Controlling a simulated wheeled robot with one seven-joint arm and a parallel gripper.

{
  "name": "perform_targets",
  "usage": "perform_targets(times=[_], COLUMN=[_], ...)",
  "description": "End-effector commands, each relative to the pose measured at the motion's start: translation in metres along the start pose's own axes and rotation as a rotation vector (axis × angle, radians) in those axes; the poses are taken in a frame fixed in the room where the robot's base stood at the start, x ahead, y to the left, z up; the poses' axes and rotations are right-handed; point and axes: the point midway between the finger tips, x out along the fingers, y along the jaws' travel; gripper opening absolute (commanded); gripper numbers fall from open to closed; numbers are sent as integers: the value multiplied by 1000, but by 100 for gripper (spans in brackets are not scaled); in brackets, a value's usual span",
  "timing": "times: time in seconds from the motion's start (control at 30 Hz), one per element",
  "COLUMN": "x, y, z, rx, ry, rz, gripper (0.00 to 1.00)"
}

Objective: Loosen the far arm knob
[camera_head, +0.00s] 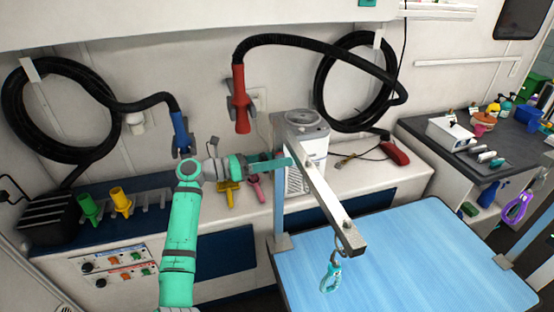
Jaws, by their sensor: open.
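A grey arm bar (325,200) slopes from the post top out over the table. A small light fitting (346,223) sits near the bar's outer end; I cannot tell if it is a knob. My gripper (283,163) is open, its green fingers reaching from the left to the upper post and bar. No knob shows clearly there; the fingers and post may hide it. I cannot tell whether the fingers touch anything.
A teal clip (330,275) hangs from the bar's end. A grey-white machine (308,140) stands behind the post. A red nozzle (240,110) and a blue nozzle (181,132) hang on hoses nearby. The tabletop is clear.

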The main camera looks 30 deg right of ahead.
Motion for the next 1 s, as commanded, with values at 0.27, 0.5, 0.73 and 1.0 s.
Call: perform_targets(times=[0.27,0.5,0.73,1.0], x=[-34,-78,-103,-108], y=[1,1,0,0], z=[1,0,0,0], rx=[0,0,0,0], ry=[-1,-1,0,0], rz=[4,3,1,1], gripper=[69,69,69,69])
